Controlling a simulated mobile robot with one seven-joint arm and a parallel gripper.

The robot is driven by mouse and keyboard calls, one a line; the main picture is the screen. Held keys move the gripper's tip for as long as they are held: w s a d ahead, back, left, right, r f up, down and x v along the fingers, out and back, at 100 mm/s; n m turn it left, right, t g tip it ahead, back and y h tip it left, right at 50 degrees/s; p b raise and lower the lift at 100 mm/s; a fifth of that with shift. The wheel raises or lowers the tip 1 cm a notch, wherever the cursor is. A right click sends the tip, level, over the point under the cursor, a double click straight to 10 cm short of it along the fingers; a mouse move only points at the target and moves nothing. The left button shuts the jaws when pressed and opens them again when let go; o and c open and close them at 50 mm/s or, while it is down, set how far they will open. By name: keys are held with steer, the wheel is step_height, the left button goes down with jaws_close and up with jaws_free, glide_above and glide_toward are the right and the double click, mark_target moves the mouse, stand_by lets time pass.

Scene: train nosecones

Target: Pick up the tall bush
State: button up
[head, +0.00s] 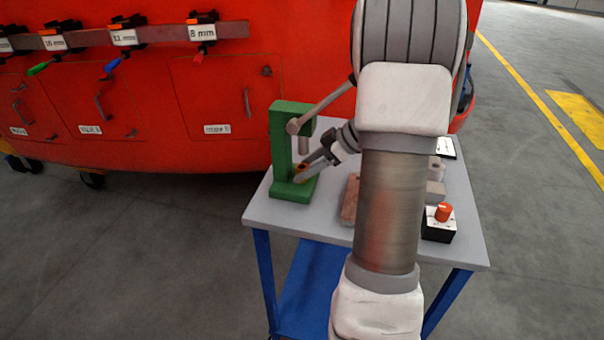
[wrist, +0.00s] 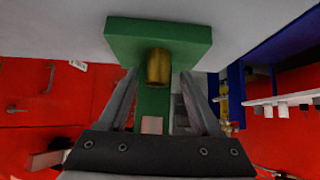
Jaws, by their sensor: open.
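The tall bush (wrist: 159,68) looks like a short brass-coloured cylinder. In the wrist view it stands by the green base of the press (wrist: 130,37), between my gripper's fingers. In the head view a small orange-brown part of the bush (head: 302,167) shows at the foot of the green press (head: 281,145), partly hidden by my fingers. My gripper (head: 306,169) is open, reaching in low from the right. Its fingers also show in the wrist view (wrist: 160,76), one on each side of the bush, with no clear contact visible.
The press lever and grey ram (head: 303,144) are just above my gripper. A red cabinet (head: 150,95) stands behind.

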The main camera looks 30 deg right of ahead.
steer(key=shift+x, duration=1)
jaws_close()
steer(key=shift+r, duration=0.1)
